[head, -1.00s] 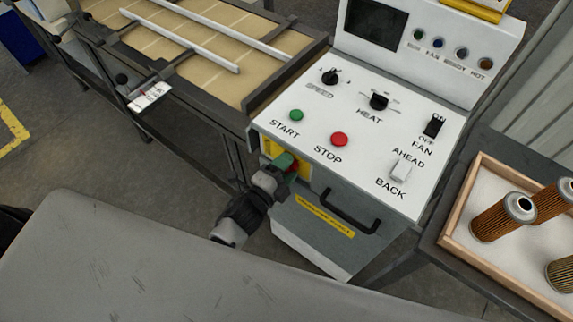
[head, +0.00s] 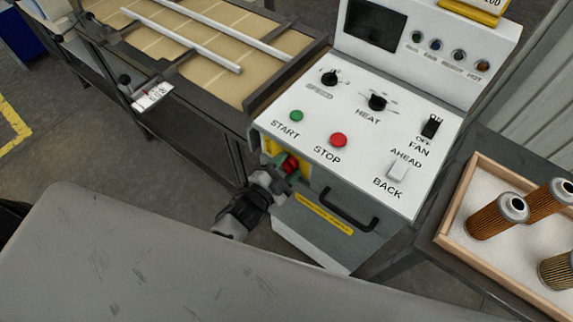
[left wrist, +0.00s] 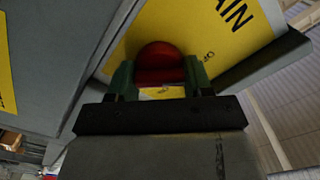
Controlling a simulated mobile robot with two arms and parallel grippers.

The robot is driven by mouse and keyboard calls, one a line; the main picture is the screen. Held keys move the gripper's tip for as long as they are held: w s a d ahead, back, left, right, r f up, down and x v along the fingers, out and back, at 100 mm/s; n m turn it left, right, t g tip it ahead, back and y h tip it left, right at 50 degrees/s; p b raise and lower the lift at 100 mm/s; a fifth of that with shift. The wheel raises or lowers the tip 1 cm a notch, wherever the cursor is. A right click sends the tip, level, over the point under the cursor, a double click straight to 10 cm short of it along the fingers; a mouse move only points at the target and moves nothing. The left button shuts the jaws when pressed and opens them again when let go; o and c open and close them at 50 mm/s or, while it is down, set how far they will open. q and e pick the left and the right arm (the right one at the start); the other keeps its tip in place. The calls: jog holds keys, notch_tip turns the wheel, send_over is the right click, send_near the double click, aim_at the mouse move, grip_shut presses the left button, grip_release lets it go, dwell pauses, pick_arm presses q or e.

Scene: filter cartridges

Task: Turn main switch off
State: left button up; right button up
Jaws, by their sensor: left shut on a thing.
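The main switch is a red knob (head: 291,164) on a yellow plate (head: 304,171), on the front of the control cabinet below the START button. In the left wrist view the red knob (left wrist: 158,62) sits between my two green finger pads, in front of the yellow plate (left wrist: 215,30) with part of the word MAIN showing. My left gripper (head: 285,166) is shut on the knob, reaching up to it from the lower left. The fingers hide part of the knob, and its exact pointing direction cannot be told. My right gripper is not in view.
The cabinet's sloped panel (head: 355,170) carries the START (head: 296,116) and STOP (head: 339,140) buttons, knobs and rocker switches. A dark handle (head: 348,211) is right of the switch. A wooden tray (head: 452,236) with filter cartridges stands at the right, a conveyor (head: 190,60) at the upper left.

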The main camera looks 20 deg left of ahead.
pick_arm(q)
jog(key=shift+f, duration=0.1)
jog(key=o, duration=0.9)
jog(key=shift+s, duration=0.1)
jog(key=b+v, duration=0.2)
jog(key=v, duration=0.8)
jog(key=shift+s+a, duration=0.2)
jog(key=shift+s, duration=0.15)
